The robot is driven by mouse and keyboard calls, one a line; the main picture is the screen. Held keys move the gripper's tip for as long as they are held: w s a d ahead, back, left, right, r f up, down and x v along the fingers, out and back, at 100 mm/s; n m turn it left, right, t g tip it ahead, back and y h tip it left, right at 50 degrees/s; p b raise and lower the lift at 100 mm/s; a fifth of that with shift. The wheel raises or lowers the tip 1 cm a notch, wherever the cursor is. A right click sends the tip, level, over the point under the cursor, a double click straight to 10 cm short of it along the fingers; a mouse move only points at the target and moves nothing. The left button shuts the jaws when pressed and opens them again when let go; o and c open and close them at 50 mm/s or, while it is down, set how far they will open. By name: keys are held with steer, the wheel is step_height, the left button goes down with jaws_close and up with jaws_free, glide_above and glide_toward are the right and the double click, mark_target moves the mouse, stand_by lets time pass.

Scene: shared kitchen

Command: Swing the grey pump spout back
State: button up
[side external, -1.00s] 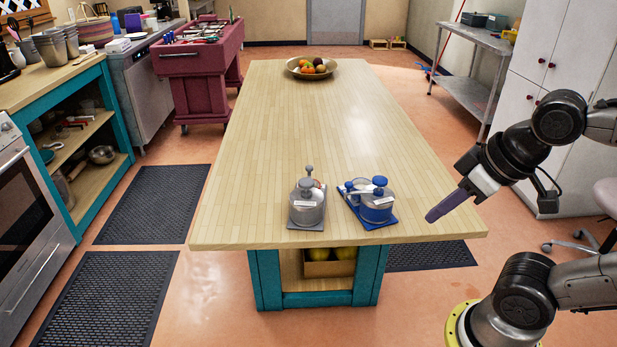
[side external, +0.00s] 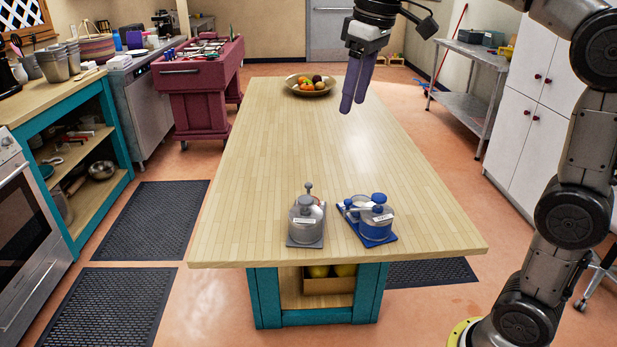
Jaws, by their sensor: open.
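The grey pump (side external: 305,222) stands upright on a small grey base near the front edge of the wooden table, with a pale label on its front and a knob on top. Its spout is too small to make out clearly, so I cannot tell which way it points. A blue pump (side external: 376,220) stands on a blue base just to its right, apart from it. My gripper (side external: 352,105) hangs high over the far right part of the table, its two purple fingers pointing down, open and empty. It is well above and beyond both pumps, touching nothing.
The long wooden table (side external: 280,140) is mostly bare. A fruit bowl (side external: 312,92) sits at its far end. A box of yellow things (side external: 328,285) is on the shelf below. A red cart (side external: 198,90) and a metal shelf cart (side external: 470,100) stand clear of the table.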

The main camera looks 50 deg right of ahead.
steer(key=w+d+f+g, duration=0.15)
steer(key=w+f, duration=0.25)
steer(key=w, duration=0.6)
glide_above(309, 184)
step_height(309, 184, down, 6)
steer(key=shift+g, duration=0.45)
step_height(309, 184, down, 14)
steer(key=shift+w, duration=0.1)
jaws_close()
stand_by(0.4)
